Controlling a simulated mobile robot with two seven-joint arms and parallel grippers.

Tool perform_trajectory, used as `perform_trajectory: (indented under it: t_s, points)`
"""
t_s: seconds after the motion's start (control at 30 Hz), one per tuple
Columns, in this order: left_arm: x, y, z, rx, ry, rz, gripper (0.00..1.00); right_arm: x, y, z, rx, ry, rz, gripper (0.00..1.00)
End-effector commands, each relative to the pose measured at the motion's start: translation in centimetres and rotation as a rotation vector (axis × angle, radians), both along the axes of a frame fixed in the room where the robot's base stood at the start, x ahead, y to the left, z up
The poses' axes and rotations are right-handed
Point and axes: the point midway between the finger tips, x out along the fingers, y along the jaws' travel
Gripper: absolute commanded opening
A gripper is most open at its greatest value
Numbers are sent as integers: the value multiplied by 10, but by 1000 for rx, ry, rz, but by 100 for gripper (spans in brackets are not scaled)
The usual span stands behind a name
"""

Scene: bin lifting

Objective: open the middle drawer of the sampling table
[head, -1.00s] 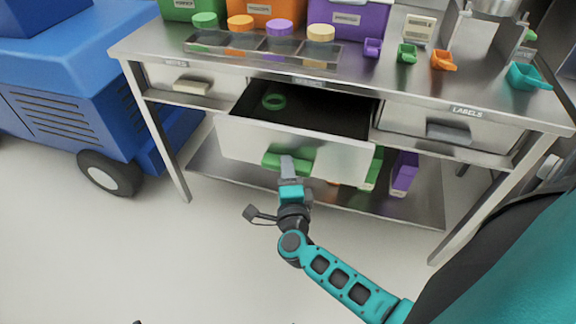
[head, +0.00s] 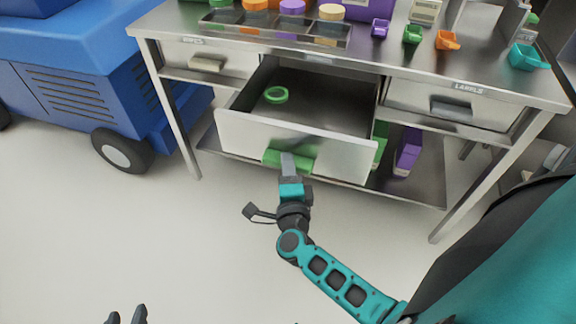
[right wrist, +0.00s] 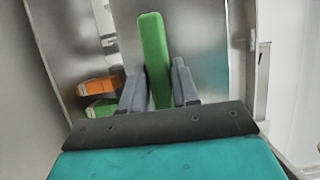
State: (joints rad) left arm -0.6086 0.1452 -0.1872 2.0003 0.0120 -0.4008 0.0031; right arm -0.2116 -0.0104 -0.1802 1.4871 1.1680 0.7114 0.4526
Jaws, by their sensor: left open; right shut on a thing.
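The middle drawer (head: 240,132) of the sampling table (head: 350,55) stands well pulled out, its dark inside showing a green ring (head: 276,95). My right gripper (head: 287,160) is shut on the drawer's green handle (head: 272,157). In the right wrist view the green handle (right wrist: 153,50) runs between the two grey fingers (right wrist: 158,90). My left gripper (head: 127,316) shows only its open fingertips at the bottom edge of the head view, empty and far from the drawer.
Closed drawers flank it, left (head: 208,60) and right (head: 452,105). Colored lidded jars and scoops stand on the tabletop. A purple box (head: 407,152) sits on the lower shelf. A blue vehicle (head: 75,85) stands at left. The floor in front is clear.

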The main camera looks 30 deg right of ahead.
Motion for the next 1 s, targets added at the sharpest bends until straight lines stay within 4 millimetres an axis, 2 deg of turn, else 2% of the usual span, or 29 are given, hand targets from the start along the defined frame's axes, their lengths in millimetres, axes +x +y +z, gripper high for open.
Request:
perform_trajectory:
  t_s: [0.17,0.2,0.4,1.0]
  points:
    - [0,0,0,-2,2,2,43,0,0,0,0,1,0,0]
    - [0,0,0,-2,2,2,43,0,0,0,0,1,0,31]
    - [-1,0,-1,-2,3,2,43,0,0,0,0,0,0,50]
    - [-1,0,-1,0,4,-1,43,1,3,0,0,1,1,51]
